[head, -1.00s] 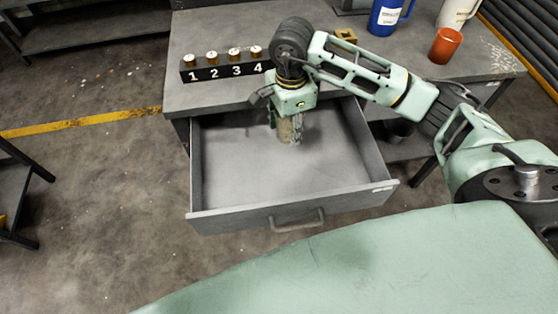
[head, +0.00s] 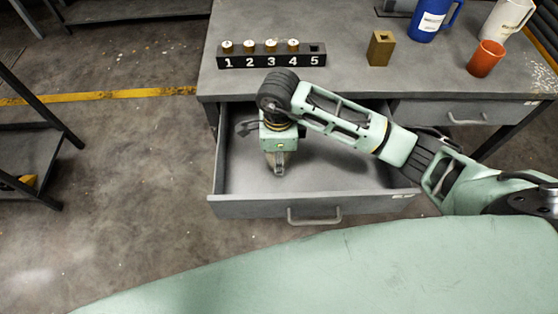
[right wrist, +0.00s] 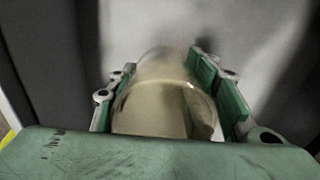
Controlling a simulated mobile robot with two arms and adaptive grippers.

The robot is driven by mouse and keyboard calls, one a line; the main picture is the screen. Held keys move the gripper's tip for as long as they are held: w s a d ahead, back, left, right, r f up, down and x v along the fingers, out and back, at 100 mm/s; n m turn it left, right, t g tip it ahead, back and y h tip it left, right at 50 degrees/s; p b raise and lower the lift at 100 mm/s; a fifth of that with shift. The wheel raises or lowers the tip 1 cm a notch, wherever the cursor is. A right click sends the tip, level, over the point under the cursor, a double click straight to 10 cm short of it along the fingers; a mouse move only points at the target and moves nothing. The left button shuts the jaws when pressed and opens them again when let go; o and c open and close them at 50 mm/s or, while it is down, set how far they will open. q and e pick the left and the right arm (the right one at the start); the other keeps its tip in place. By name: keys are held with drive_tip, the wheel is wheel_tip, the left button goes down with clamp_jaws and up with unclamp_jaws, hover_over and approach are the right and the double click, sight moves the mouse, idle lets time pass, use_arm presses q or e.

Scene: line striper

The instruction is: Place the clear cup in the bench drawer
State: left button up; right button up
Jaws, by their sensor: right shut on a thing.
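The bench drawer (head: 330,207) is pulled open under the workbench, and its inside looks empty apart from my gripper. My right gripper (head: 277,168) points down into the left part of the drawer. It is shut on the clear cup (right wrist: 165,95), which shows tinted and see-through between the green finger pads in the right wrist view. In the head view the cup is mostly hidden by the gripper. The pale drawer floor lies beyond the cup; I cannot tell whether the cup touches it. My left gripper is out of view.
On the workbench (head: 350,85) stand a numbered black block (head: 270,60) holding several brass-topped pieces, a brass block (head: 381,48), an orange cup (head: 486,58), a blue jug (head: 432,20) and a white jug (head: 507,18). A closed drawer (head: 465,113) is at the right.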

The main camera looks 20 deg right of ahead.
drive_tip(key=shift+f, duration=1.75)
drive_tip(key=shift+f, duration=0.2)
drive_tip(key=o, duration=1.3)
drive_tip(key=shift+c, duration=0.2)
drive_tip(key=shift+r, duration=0.15)
wheel_tip(320, 180, up, 12)
drive_tip(key=shift+b, duration=0.45)
